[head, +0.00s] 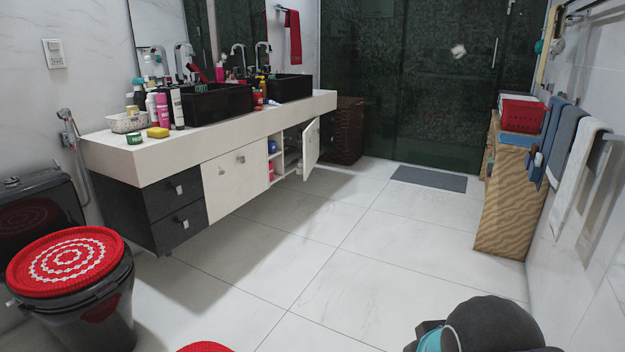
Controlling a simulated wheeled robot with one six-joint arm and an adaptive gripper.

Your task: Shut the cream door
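The cream door (311,146) is on the cream and dark vanity (250,132), toward its far end. It stands open, swung out from the front, with a small handle on its face. Behind it part of the cabinet inside shows, with small items on shelves. Another cream front (228,184) nearer to me, with two handles, lies flush with the vanity. A dark rounded part of my arm with a teal band is at the bottom right, well apart from the door. My gripper's fingers are not visible.
Open tiled floor (330,240) lies between me and the vanity. A black toilet (90,310) with a red cover is at left. A wooden stand (508,200) and towels are at right. A grey mat (429,179) lies before the dark glass shower.

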